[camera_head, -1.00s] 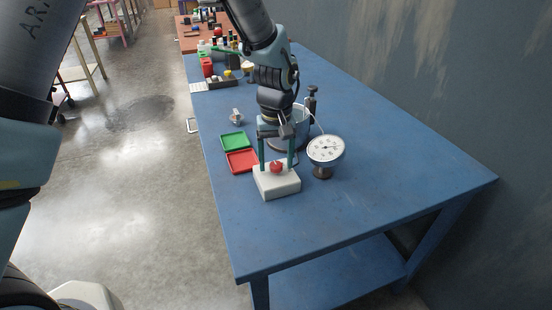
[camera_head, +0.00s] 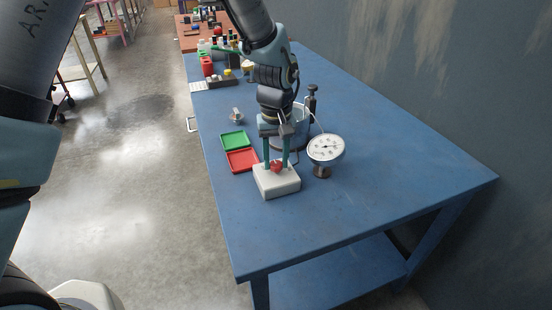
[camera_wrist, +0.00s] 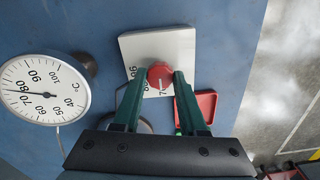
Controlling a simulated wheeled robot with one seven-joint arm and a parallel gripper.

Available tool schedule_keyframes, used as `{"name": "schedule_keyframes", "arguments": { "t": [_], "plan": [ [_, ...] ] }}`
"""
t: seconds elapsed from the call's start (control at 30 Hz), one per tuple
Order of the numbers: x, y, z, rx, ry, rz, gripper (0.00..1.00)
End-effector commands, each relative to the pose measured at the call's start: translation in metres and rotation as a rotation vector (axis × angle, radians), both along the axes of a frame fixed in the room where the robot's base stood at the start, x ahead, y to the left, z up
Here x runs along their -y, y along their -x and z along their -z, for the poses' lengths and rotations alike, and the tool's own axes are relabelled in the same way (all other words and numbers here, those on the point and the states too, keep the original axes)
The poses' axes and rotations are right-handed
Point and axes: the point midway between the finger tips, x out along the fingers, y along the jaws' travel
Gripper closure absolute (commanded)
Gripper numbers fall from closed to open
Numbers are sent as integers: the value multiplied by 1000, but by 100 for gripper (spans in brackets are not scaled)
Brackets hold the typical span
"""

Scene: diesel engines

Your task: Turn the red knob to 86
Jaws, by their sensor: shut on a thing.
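The red knob (camera_head: 277,168) sits on top of a white block (camera_head: 280,187) on the blue table.
A green tray (camera_head: 234,141) and a red tray (camera_head: 242,160) lie left of the block. A grey metal pot (camera_head: 304,124) stands behind my gripper. The front and right of the blue table (camera_head: 370,210) are clear.

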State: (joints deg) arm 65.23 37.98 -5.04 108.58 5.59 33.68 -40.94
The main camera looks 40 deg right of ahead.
Motion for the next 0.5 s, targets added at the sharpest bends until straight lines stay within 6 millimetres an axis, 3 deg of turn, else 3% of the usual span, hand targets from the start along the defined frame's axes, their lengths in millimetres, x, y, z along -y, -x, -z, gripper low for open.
{"name": "schedule_keyframes", "arguments": {
  "t": [0.27, 0.5],
  "plan": [
    [0, -1, 0, 1, 1, 93, 100],
    [0, -1, 0, 1, 1, 277, 100]
  ]
}}
